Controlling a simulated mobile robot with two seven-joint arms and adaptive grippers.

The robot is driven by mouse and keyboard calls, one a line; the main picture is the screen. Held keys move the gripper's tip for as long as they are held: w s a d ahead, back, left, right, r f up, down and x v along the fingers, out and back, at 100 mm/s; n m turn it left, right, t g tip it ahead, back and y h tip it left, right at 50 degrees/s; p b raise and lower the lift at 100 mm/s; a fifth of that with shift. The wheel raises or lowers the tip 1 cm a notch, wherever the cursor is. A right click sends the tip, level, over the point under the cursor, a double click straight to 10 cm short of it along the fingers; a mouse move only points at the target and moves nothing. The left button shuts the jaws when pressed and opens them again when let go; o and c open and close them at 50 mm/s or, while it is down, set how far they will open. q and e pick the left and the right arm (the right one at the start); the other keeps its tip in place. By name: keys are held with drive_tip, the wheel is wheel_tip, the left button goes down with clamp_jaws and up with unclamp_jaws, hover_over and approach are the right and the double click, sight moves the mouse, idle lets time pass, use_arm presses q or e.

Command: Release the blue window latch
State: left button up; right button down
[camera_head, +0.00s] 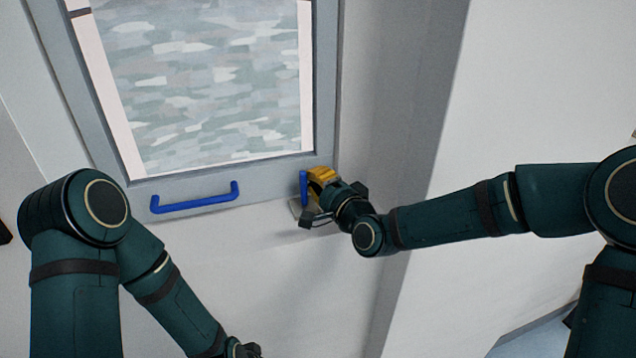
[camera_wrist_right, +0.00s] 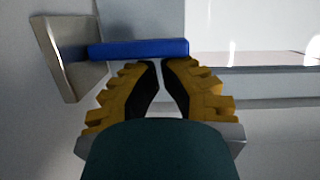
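The blue window latch (camera_head: 303,187) is a short bar at the lower right corner of the window frame, upright in the head view. In the right wrist view the latch (camera_wrist_right: 138,48) lies across the picture, joined to a grey metal plate (camera_wrist_right: 60,50) at its left end. My right gripper (camera_head: 318,180) has yellow fingers right beside the latch. In the wrist view the right gripper's fingertips (camera_wrist_right: 161,63) are drawn together with only a sliver between them. They are at the bar's lower edge; contact is unclear. My left gripper (camera_head: 245,350) is cut off at the bottom edge.
A blue bar handle (camera_head: 195,198) is on the lower rail of the grey window frame (camera_head: 326,100). The pane (camera_head: 210,85) shows a mottled grey-green surface. A wall corner stands right of the window, behind my right arm. The wall below the handle is bare.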

sight(303, 181)
use_arm(q)
drive_tip(key=shift+f, duration=0.3)
use_arm(e)
drive_tip(key=shift+a+r+n, duration=0.1)
drive_tip(key=shift+a+n, duration=0.05)
drive_tip(key=shift+n, duration=0.15)
drive_tip(key=a+n+b, duration=0.2)
drive_tip(key=n+b, duration=0.1)
drive_tip(key=shift+s+r+n+g+h, duration=0.2)
drive_tip(key=shift+s+n+g+h, duration=0.1)
drive_tip(key=shift+s+h, duration=0.1)
drive_tip(key=shift+s+a+r+n+b, duration=0.15)
drive_tip(key=shift+a+n+b, duration=0.3)
drive_tip(key=shift+n, duration=0.25)
drive_tip(key=n, duration=0.1)
drive_tip(key=a+n+h, duration=0.1)
drive_tip(key=n, duration=0.1)
drive_tip(key=shift+s+a+f+h, duration=0.25)
drive_tip(key=shift+a+h, duration=0.05)
use_arm(q)
wheel_tip(303, 181, down, 4)
drive_tip(key=shift+s+d+f, duration=0.1)
drive_tip(key=shift+s, duration=0.05)
use_arm(e)
drive_tip(key=shift+d, duration=0.15)
